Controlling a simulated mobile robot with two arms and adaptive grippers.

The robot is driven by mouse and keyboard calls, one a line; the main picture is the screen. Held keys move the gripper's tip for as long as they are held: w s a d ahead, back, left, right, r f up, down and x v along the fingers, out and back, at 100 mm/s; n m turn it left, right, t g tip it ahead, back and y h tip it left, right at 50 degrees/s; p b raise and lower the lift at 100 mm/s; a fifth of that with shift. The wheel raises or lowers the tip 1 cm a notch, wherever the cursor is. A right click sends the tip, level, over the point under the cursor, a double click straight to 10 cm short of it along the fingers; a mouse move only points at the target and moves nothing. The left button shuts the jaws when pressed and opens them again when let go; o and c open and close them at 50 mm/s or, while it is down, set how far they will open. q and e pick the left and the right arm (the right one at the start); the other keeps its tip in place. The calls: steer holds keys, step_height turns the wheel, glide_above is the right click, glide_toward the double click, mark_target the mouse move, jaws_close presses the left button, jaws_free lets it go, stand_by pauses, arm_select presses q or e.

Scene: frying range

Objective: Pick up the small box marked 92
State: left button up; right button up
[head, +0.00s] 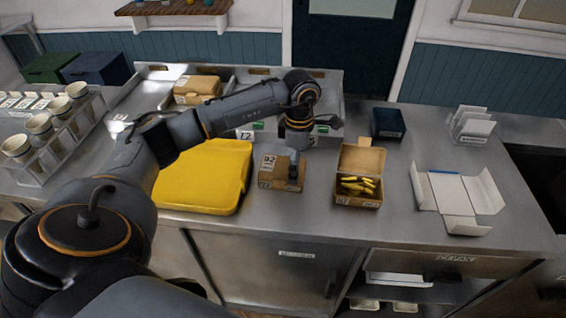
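The small brown cardboard box marked 92 (269,177) sits closed on the steel counter, right of the yellow tray. My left arm reaches in from the left, and its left gripper (295,171) points down at the right part of this box. The fingers overlap the box in the head view. I cannot tell whether they touch it or are closed on it. My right gripper is not in view.
An open brown box with yellow pieces (361,198) stands to the right. Nearby are a yellow tray (197,202), a dark blue bin (388,123), an unfolded white carton (448,188) and a cup rack (62,158). Bare counter lies between the two boxes.

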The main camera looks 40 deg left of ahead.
arm_select(q)
step_height(320, 180, down, 4)
steer(key=shift+s+a+r+p, duration=0.1)
steer(key=shift+r+p, duration=0.15)
steer(key=shift+p, duration=0.75)
steer(key=shift+f, duration=0.55)
steer(key=c, duration=1.1)
steer(key=shift+c, duration=1.2)
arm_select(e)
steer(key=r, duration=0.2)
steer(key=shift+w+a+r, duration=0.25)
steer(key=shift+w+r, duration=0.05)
